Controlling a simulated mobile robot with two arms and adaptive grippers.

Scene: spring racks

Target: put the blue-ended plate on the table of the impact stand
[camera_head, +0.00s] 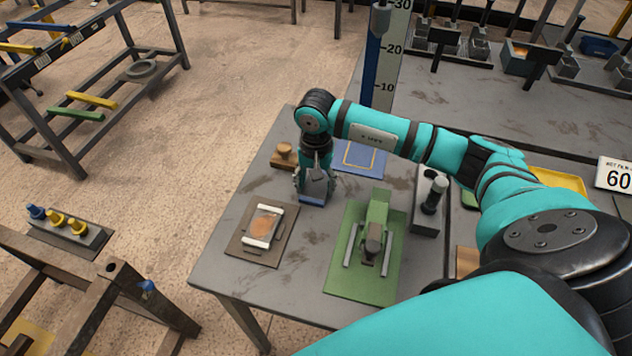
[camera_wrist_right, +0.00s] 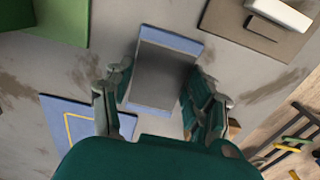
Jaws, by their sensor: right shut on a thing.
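The blue-ended plate (camera_head: 312,200) is grey with a blue strip at each end; the wrist view shows it (camera_wrist_right: 162,72) between my fingers. My right gripper (camera_head: 316,186) points down and is shut on the plate, fingers at its two sides. The gripper hides much of the plate in the head view. The impact stand has a blue column (camera_head: 371,72) beside a numbered scale and a blue table (camera_head: 371,165) with a yellow outline. The plate is in front and left of that table, apart from it. My left gripper is not in view.
A green fixture (camera_head: 350,281) stands at the front right. A brown board (camera_head: 246,241) with a white-ended piece lies at the front left. A wooden block (camera_head: 285,156) sits left of the stand.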

